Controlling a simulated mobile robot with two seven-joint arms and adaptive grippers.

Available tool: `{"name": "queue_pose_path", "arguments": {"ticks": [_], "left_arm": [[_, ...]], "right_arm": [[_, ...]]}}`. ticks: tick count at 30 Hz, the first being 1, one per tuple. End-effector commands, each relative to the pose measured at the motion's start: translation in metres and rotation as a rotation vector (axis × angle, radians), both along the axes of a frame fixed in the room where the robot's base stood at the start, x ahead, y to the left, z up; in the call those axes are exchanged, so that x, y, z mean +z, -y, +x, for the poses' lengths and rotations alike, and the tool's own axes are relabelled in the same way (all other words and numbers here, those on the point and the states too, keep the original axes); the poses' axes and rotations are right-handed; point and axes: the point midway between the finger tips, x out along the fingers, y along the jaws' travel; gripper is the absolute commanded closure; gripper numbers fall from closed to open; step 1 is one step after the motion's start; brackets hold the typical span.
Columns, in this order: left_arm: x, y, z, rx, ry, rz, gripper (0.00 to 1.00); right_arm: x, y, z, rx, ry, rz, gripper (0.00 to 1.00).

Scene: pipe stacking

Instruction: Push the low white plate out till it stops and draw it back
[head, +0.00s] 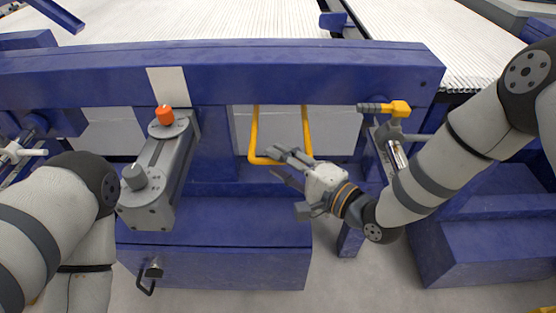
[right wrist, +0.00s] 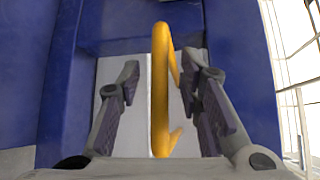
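The low white plate (head: 280,128) is a pale panel set in the blue frame below the long beam, right of centre in the head view. A yellow U-shaped handle (head: 254,135) stands out in front of it. My right gripper (head: 281,163) is at the handle's lower right, its fingers pointing towards it. In the right wrist view the fingers are wide apart, with the yellow handle (right wrist: 160,95) between them and a gap on each side. The pale plate (right wrist: 139,105) shows behind. My left gripper is not in view; only my left arm shows at lower left.
A grey clamp-like unit (head: 163,170) with an orange knob (head: 164,115) stands left of the plate. A yellow-topped valve or lever (head: 397,109) is close to my right forearm. The blue beam (head: 220,75) runs above. A blue box (head: 215,250) lies below.

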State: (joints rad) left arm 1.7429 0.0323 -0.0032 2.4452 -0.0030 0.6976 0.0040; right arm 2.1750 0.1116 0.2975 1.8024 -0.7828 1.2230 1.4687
Motion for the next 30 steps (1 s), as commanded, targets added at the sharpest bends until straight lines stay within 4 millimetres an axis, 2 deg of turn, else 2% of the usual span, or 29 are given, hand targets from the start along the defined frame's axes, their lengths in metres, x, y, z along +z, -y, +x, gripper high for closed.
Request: {"name": "queue_pose_path", "arguments": {"ticks": [4,11,15,23,26,30], "left_arm": [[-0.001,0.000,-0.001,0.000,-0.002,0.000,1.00],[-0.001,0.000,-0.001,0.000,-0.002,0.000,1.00],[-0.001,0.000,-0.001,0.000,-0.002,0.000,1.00],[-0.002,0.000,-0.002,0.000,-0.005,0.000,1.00],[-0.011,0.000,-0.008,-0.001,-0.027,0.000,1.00],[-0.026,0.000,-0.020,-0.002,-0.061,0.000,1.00]], "right_arm": [[-0.002,-0.008,0.008,-0.001,-0.001,0.001,0.67],[-0.002,-0.009,0.008,-0.001,-0.002,0.000,0.67],[-0.002,-0.008,0.008,-0.001,-0.001,0.000,0.99],[-0.003,-0.008,0.010,-0.001,-0.001,0.000,1.00],[-0.008,-0.008,0.025,-0.002,-0.003,0.000,1.00],[-0.009,-0.007,0.056,-0.003,-0.002,0.000,1.00]]}}
